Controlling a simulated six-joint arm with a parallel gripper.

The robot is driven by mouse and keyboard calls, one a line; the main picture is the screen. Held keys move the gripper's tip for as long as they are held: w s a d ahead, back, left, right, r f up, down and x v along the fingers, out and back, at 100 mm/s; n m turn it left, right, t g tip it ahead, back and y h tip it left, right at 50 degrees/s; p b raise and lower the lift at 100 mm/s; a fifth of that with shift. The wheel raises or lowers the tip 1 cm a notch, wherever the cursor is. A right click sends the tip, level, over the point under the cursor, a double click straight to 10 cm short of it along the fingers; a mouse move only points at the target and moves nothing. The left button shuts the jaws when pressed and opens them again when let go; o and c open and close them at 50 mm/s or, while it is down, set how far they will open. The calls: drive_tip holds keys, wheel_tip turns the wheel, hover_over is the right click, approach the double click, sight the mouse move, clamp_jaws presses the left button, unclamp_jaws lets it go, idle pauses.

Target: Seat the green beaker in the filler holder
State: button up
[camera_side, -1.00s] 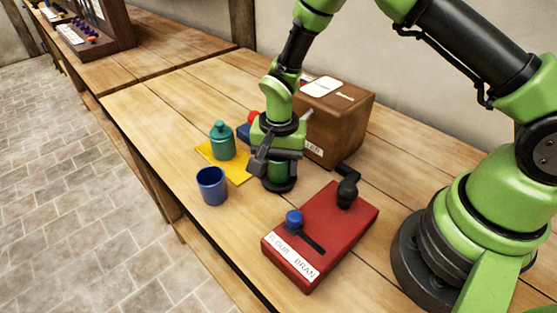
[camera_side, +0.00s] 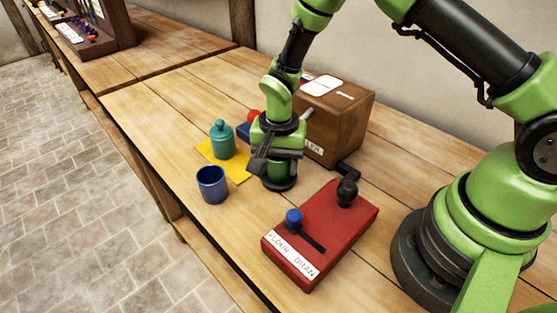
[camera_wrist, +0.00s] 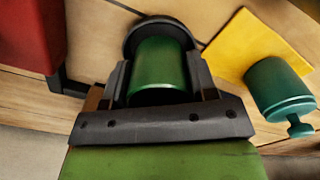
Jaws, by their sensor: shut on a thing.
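The green beaker (camera_wrist: 160,68) is between the two dark fingers of my gripper (camera_wrist: 160,84) in the wrist view. In the side view the beaker (camera_side: 279,171) shows just below the fingers of my gripper (camera_side: 275,157), which is shut on it. The beaker stands about upright. The filler holder, a dark round ring (camera_side: 278,186), is right under the beaker in front of the brown filler box (camera_side: 337,115). In the wrist view the holder (camera_wrist: 160,21) curves around the beaker's far end. I cannot tell whether the beaker's bottom rests fully inside it.
A red box (camera_side: 318,240) with a blue knob, slot and black crank stands in front. A blue cup (camera_side: 212,185) is at left. A teal lidded bottle (camera_side: 222,143) stands on a yellow mat (camera_side: 238,174). A blue object with a red knob is partly hidden behind my gripper.

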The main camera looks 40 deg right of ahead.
drive_tip(key=shift+f, duration=0.55)
drive_tip(key=o, duration=0.7)
wheel_tip(320, 180, up, 11)
idle(0.7)
drive_tip(key=s+d+r+n+t+y, duration=0.1)
drive_tip(key=s+r, duration=0.2)
drive_tip(key=r, duration=0.4)
drive_tip(key=s+d+r+n+t, duration=0.1)
drive_tip(key=s+r+t, duration=0.15)
drive_tip(key=r, duration=0.35)
drive_tip(key=s+d+r+n+t+y, duration=0.1)
drive_tip(key=s+r+n+t, duration=0.2)
drive_tip(key=s, duration=1)
wheel_tip(320, 180, up, 3)
drive_tip(key=shift+d+f+n, duration=0.1)
drive_tip(key=shift+d+n, duration=0.05)
drive_tip(key=shift+n, duration=0.65)
